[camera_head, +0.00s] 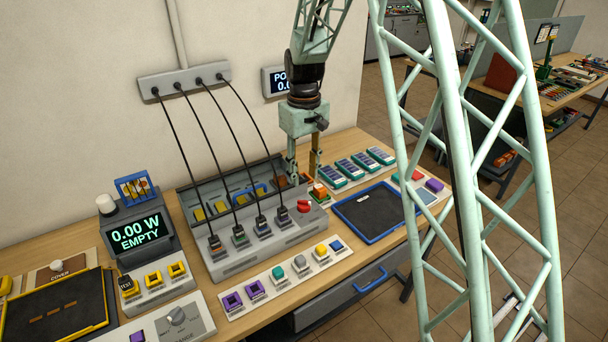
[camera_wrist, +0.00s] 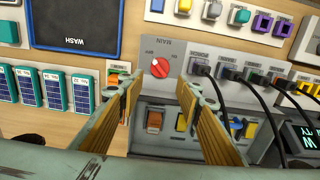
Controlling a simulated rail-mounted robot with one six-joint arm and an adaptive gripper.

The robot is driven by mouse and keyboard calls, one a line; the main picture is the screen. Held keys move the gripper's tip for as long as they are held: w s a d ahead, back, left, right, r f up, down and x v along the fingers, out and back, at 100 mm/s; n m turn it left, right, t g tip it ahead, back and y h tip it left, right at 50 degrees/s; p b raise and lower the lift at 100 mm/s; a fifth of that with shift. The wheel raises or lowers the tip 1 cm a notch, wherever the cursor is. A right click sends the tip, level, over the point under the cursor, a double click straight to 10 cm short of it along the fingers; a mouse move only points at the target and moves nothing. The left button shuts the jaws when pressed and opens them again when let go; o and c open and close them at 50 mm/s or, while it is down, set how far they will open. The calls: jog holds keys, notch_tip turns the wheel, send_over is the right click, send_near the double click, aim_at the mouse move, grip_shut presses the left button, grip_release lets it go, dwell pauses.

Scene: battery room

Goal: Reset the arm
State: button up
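My gripper (camera_head: 303,176) points down over the back of the workbench in the head view, between the charger panel and the row of battery packs. Its two fingers are apart with nothing between them. In the wrist view my gripper (camera_wrist: 160,92) also shows open, with yellowish inner pads. Beyond the fingertips is a red rotary knob (camera_wrist: 160,68) on a grey panel marked MAIN. The red knob also shows in the head view (camera_head: 303,206), just in front of and below the fingers. I cannot tell the exact gap between fingers and panel.
The grey charger panel (camera_head: 240,263) has several black cables rising to a wall strip (camera_head: 184,81). A rear bin (camera_head: 183,200) holds coloured blocks. A blue-rimmed WASH tray (camera_head: 336,212) lies right. A display (camera_head: 136,232) reads 0.00 W EMPTY. My green lattice column blocks the right side.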

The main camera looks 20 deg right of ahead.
jog(key=s+r+m+t+b, duration=0.2)
jog(key=s+r+b, duration=0.1)
jog(key=s+r, duration=1.8)
jog(key=s+m+t+b, duration=0.1)
jog(key=s+t+b, duration=0.1)
jog(key=s, duration=2.5)
jog(key=shift+s+r+m+b, duration=0.2)
jog(key=shift+m+b, duration=0.15)
jog(key=shift+m, duration=0.05)
jog(key=shift+d, duration=0.1)
jog(key=shift+c, duration=0.5)
dwell(0.5)
